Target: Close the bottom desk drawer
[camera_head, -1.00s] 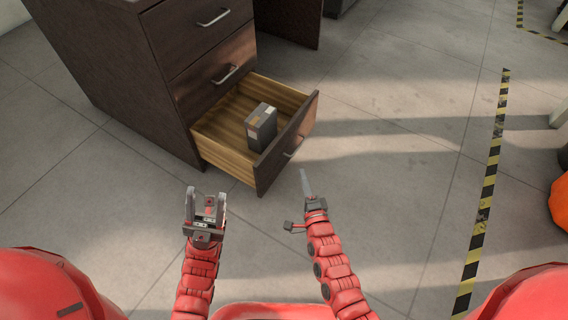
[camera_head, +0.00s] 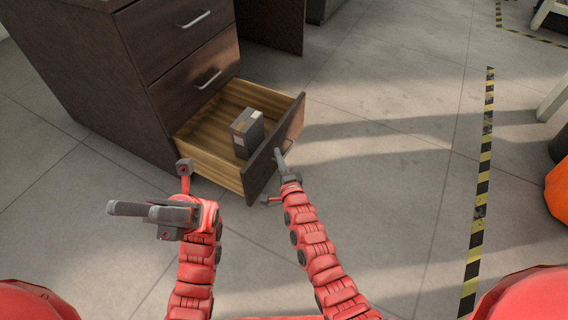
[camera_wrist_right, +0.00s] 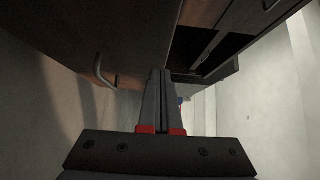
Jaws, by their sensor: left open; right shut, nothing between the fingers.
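The bottom desk drawer (camera_head: 187,150) stands open, with its wooden inside showing and its dark front panel (camera_head: 262,174) facing right. A grey box (camera_head: 246,130) sits inside it. My right gripper (camera_head: 280,158) is shut and empty, its tips right at the outer face of the front panel. I cannot tell if they touch it. The right wrist view shows the shut fingers (camera_wrist_right: 160,95) pointing forward, with a bar handle (camera_wrist_right: 100,72) on a dark panel to their left. My left gripper (camera_head: 154,188) is open and empty, turned sideways in front of the drawer's near side.
The dark desk cabinet (camera_head: 85,70) rises behind the drawer, and its upper drawers (camera_head: 195,85) are shut. The tiled floor right of the drawer is clear up to a yellow-black striped line (camera_head: 481,190). An orange object (camera_head: 558,195) lies at the right edge.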

